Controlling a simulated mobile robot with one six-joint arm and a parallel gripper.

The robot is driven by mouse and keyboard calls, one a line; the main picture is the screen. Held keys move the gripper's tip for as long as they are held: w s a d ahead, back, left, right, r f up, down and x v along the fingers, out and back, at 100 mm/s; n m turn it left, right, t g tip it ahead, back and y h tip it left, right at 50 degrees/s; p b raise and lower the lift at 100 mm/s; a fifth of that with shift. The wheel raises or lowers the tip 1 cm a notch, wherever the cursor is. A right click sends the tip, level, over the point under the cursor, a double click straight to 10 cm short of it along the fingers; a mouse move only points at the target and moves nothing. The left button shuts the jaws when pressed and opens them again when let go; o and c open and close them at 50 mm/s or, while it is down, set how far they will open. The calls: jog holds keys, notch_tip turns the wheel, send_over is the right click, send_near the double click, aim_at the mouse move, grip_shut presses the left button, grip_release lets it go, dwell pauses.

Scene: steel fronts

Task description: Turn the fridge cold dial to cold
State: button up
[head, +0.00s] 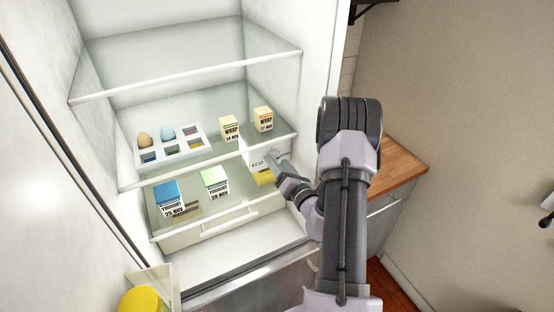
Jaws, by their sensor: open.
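In the head view, a small white panel marked "ECO" (257,164) sits at the right side of the open fridge, near the front of the middle shelf. My gripper (273,160) is at this panel, reaching in from the right. The fridge cold dial cannot be made out; my gripper covers part of the panel. My gripper is open, with nothing seen between its fingers. I cannot tell whether it touches the panel.
The middle shelf holds an egg tray (172,157) and two wrap boxes (229,129). Below are a blue yoghurt box (167,195), a green-topped one (215,180) and a drawer (225,222). The top shelf (190,55) is empty. A wooden counter (402,165) stands right.

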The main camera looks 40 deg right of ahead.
jog(key=shift+w+d, duration=0.15)
jog(key=shift+w, duration=0.55)
jog(key=shift+c, duration=0.2)
grip_shut()
